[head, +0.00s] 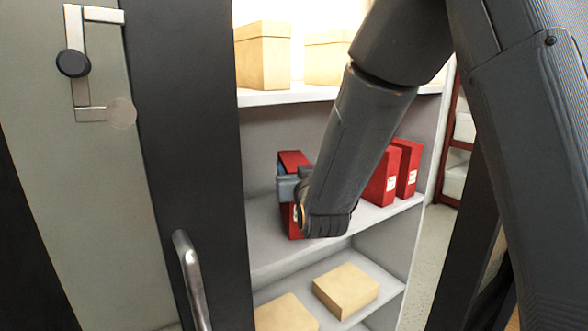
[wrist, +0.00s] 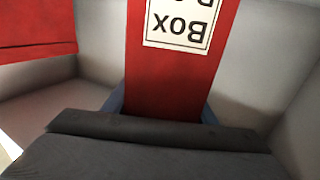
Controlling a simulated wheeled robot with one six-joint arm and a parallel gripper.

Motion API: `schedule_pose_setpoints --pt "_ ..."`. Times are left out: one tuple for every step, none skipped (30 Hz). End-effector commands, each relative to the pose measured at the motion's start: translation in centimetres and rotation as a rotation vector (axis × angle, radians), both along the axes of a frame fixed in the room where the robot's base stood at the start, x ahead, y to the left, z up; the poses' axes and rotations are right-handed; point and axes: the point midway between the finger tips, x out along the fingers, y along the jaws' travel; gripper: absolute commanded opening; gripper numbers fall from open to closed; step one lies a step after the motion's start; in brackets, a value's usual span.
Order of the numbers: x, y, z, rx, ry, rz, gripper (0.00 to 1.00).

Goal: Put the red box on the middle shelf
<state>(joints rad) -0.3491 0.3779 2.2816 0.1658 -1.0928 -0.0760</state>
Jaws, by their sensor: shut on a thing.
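A red box (head: 293,160) is upright at the middle shelf (head: 265,240), left of centre in the head view. My gripper (head: 288,186) is shut on it, and my forearm hides part of the box. In the wrist view the red box (wrist: 172,82) stands between the fingers with a white label reading "Box", upside down in the picture. The dark gripper body covers the bottom of that view. Whether the box's bottom touches the shelf cannot be told.
Red boxes (head: 408,168) with white labels stand right on the middle shelf. Tan boxes sit on the top shelf (head: 262,56) and bottom shelf (head: 345,289). A dark door edge with a handle (head: 190,280) is at left. Shelf space beside the held box is free.

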Motion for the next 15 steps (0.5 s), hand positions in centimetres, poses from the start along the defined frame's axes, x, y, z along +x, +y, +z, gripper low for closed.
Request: schedule_pose_setpoints --pt "0.01 -0.02 -0.16 0.000 -0.002 0.000 0.00" --pt "0.02 -0.03 -0.21 0.001 -0.004 0.000 0.00" --pt "0.03 -0.04 -0.23 0.001 -0.004 -0.001 0.00" --pt "0.03 -0.04 -0.23 0.001 -0.005 -0.001 0.00" --pt "0.03 -0.05 -0.22 0.001 -0.005 -0.001 0.00" --pt "0.03 -0.05 -0.21 0.002 -0.005 -0.001 0.00" --pt "0.03 -0.05 -0.21 0.002 -0.005 -0.001 0.00" --pt "0.04 -0.06 -0.21 0.002 -0.005 -0.001 0.00" --pt "0.04 -0.05 -0.23 0.002 -0.005 -0.001 0.00" --pt "0.04 -0.05 -0.27 0.002 -0.004 -0.001 0.00" --pt "0.05 -0.05 -0.35 0.002 -0.004 -0.001 0.00" --pt "0.06 -0.05 -0.50 0.002 -0.004 -0.001 0.00" --pt "0.06 -0.05 -0.60 0.002 -0.004 -0.001 0.00" --pt "0.03 -0.05 -0.72 0.000 -0.002 -0.001 0.53" --pt "0.01 -0.05 -0.66 0.001 -0.002 -0.001 0.60"
